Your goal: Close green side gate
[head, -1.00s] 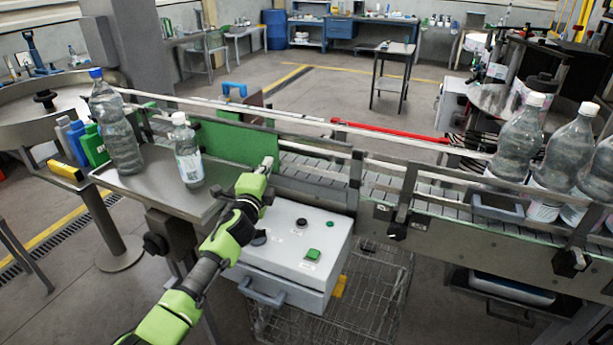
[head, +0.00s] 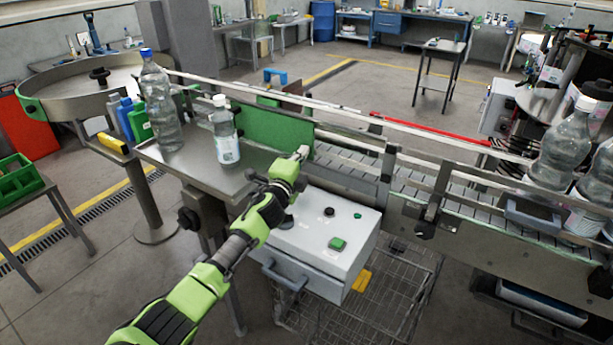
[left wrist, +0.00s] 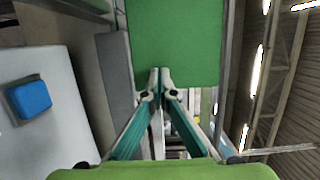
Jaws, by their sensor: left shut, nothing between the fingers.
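The green side gate (head: 268,136) is a flat green panel at the conveyor's near side, beside the small metal side table. In the left wrist view the green panel (left wrist: 175,45) fills the top middle, just beyond the fingertips. My left gripper (head: 302,152) is at the panel's right end, above the grey control box. In the left wrist view its fingers (left wrist: 160,72) are shut with nothing between them, and their tips are at the panel's lower edge. I cannot tell whether they touch it. My right gripper is not in view.
A labelled bottle (head: 224,132) and a larger bottle (head: 162,108) stand on the side table (head: 200,168). The control box (head: 325,240) with buttons sits below my left gripper. The conveyor (head: 352,165) runs right toward several large bottles.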

